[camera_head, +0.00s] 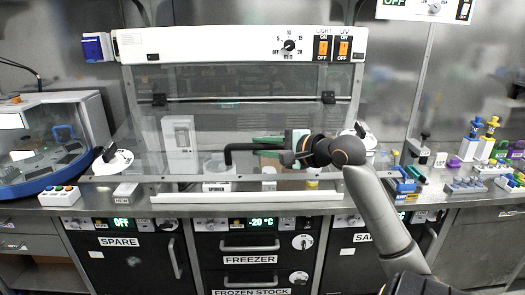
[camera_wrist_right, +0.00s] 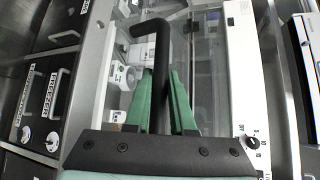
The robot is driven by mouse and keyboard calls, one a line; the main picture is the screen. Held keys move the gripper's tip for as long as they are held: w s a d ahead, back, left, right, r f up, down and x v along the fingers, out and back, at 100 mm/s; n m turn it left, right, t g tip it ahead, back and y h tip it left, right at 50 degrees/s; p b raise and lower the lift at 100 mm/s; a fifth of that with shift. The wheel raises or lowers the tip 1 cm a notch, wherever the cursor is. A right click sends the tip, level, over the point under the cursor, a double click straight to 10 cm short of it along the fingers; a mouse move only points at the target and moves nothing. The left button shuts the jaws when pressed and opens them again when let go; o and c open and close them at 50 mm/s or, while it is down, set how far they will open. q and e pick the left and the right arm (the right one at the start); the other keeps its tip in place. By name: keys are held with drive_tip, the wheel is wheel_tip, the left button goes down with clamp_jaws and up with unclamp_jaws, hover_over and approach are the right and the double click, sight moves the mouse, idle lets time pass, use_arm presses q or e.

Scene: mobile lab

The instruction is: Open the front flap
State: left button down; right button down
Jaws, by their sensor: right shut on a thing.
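The cabinet's front flap is a clear panel (camera_head: 200,125) below two dark hinges (camera_head: 160,99). It appears to be down over the work space, though its lower edge is hard to make out. My right gripper (camera_head: 268,147) is in front of the panel, its green fingers shut on a black bent bar (camera_head: 238,147). The bar runs left past the fingers and bends down. In the right wrist view the bar (camera_wrist_right: 163,60) lies between the green fingers (camera_wrist_right: 160,100) and bends left at its far end. I cannot tell whether it is joined to the flap. My left gripper is not in view.
A white control panel (camera_head: 220,44) with a dial and two orange switches is above the flap. A centrifuge-like machine (camera_head: 45,140) stands at the left and coloured racks (camera_head: 490,150) at the right. Freezer drawers (camera_head: 250,262) are below the counter.

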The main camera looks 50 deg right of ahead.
drive_tip(key=c, duration=0.8)
unclamp_jaws()
drive_tip(key=shift+o, duration=0.2)
drive_tip(key=b+v, duration=0.1)
drive_tip(key=v, duration=1.1)
drive_tip(key=shift+s, duration=0.25)
